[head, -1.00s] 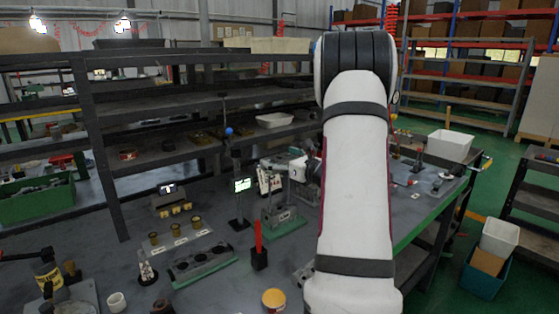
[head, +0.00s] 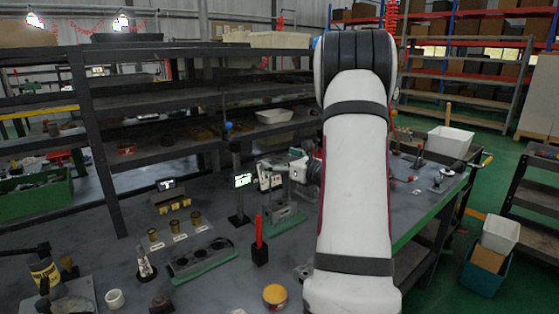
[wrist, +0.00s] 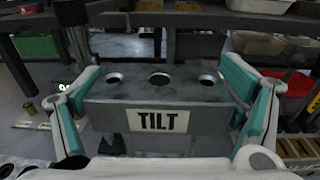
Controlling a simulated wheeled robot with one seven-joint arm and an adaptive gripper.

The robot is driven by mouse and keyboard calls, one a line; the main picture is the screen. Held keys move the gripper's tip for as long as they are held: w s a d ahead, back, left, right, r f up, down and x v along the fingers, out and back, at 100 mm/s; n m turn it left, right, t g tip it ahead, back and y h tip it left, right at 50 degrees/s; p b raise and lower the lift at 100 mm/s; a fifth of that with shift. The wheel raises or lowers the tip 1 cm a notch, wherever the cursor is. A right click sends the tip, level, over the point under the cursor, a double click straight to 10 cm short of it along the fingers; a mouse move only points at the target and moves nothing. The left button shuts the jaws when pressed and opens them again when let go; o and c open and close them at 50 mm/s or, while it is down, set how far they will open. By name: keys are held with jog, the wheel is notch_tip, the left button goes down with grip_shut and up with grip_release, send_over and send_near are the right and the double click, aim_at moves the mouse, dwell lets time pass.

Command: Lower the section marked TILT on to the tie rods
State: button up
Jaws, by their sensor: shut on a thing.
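In the wrist view my gripper (wrist: 164,100) has its teal fingers on the left and right ends of a grey block, the TILT section (wrist: 180,92). The section has a white TILT label facing me and a row of three round holes on top. It looks roughly level. In the head view my gripper (head: 300,172) is partly hidden behind my arm, and the section's details are too small to tell. I cannot make out the tie rods clearly.
A grey piece with round holes on a green base (head: 203,258) lies on the table to the left. A black block with a red upright (head: 259,250) and a yellow-topped tin (head: 275,296) stand in front. A dark post with a lit screen (head: 242,181) stands close left of the gripper.

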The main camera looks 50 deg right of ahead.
aim_at(281, 204)
jog(key=shift+f+b, duration=5.1)
jog(key=shift+f, duration=1.15)
jog(key=o, duration=1.4)
jog(key=shift+c, duration=0.2)
jog(key=shift+f, duration=0.1)
jog(key=shift+s, duration=0.15)
jog(key=v, duration=1.1)
jog(key=shift+s, duration=0.4)
